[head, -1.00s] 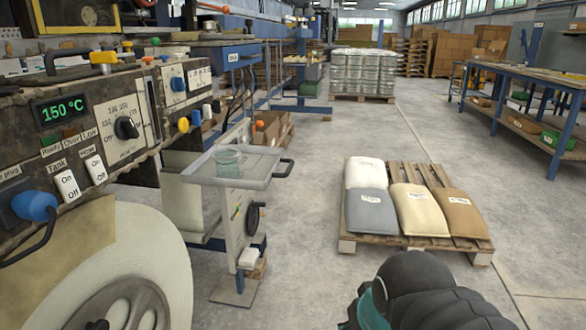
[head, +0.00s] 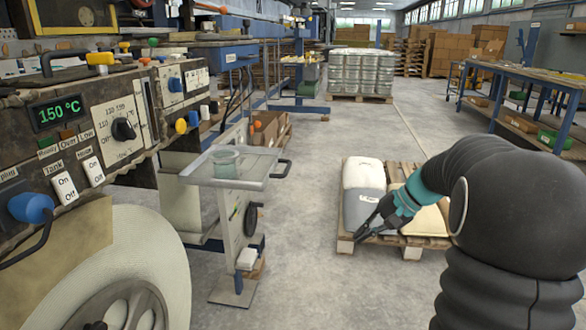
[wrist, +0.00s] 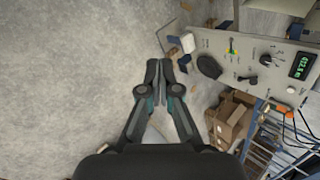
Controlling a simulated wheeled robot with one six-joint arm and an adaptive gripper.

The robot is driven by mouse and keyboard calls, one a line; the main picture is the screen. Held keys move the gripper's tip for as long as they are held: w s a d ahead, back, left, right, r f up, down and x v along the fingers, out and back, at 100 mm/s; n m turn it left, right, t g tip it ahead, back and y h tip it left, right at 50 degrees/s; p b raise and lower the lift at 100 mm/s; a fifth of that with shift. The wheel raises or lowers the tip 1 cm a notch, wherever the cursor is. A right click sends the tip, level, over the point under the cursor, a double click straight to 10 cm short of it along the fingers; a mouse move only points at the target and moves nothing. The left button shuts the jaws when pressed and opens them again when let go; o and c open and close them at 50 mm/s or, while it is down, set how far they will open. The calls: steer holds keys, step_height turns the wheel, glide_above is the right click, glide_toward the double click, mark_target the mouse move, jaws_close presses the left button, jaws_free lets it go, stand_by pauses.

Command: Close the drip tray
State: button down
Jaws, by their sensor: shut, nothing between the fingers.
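A grey shallow tray (head: 265,172) with a dark handle at its right end sticks out from the machine side in the head view. It may be the drip tray; no label on it is readable. The gripper also shows in the wrist view (wrist: 160,72), over bare floor beside a grey panel (wrist: 225,50). The tray is not clearly seen there.
A pallet (head: 412,250) with several sacks lies behind my arm. The machine front with knobs and a temperature display (head: 58,112) fills the left. A cardboard box (wrist: 230,120) shows in the wrist view. The floor between tray and pallet is clear.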

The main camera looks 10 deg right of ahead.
steer(key=w+d+r+t+y, duration=0.2)
steer(key=w+r+y, duration=0.2)
steer(key=w+r, duration=0.25)
step_height(320, 180, up, 9)
steer(key=w+a+n+y, duration=0.1)
steer(key=a+n+y, duration=0.2)
steer(key=n+y, duration=0.1)
steer(key=x, duration=1.3)
steer(key=shift+f, duration=0.35)
steer(key=shift+w, duration=0.15)
